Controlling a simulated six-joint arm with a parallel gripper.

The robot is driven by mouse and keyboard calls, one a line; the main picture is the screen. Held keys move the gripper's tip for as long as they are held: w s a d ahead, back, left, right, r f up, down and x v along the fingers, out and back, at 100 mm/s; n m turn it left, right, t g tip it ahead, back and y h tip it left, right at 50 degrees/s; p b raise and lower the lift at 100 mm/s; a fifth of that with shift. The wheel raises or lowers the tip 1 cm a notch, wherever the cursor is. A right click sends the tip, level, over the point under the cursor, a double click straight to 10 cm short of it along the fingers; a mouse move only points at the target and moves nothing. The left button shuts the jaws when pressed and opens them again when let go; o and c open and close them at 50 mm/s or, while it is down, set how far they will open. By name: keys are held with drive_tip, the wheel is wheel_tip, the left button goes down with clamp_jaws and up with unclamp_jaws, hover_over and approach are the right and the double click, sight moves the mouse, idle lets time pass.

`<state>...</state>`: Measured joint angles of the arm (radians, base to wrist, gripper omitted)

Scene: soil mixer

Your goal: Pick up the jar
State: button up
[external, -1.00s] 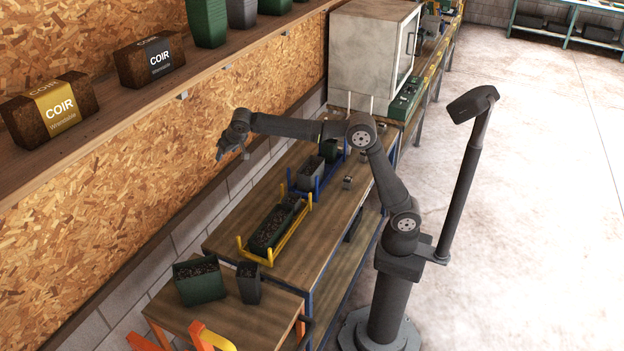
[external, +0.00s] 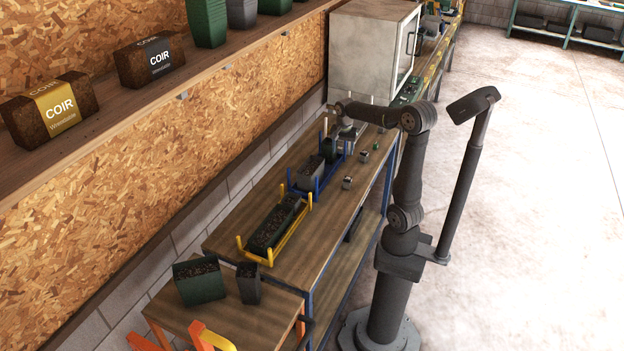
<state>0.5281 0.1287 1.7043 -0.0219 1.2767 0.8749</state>
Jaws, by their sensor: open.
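My gripper (external: 346,138) is open above the far end of the workbench (external: 285,206), close to the blue rack. Its fingers are small here, and I cannot make out anything between them. No thing is clearly recognisable as the jar. Two small grey objects, one nearer (external: 347,183) and one farther (external: 363,157), stand on the bench right of the blue rack, and either may be a jar. A tiny green object (external: 376,146) sits beyond them. My gripper is apart from the nearer grey object.
A white cabinet (external: 368,52) stands beyond the bench. A green planter (external: 200,286) and a dark pot (external: 249,290) sit on the near table.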

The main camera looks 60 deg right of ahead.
sight(348, 178)
drive_tip(key=shift+m, duration=0.5)
drive_tip(key=s+f, duration=0.1)
drive_tip(key=f, duration=0.3)
drive_tip(key=s+f, duration=0.1)
drive_tip(key=f, duration=0.3)
drive_tip(key=s+f, duration=0.1)
drive_tip(key=f, duration=0.3)
drive_tip(key=shift+s+d+f, duration=0.1)
drive_tip(key=shift+d+f, duration=0.15)
drive_tip(key=shift+f, duration=3)
drive_tip(key=c, duration=1.1)
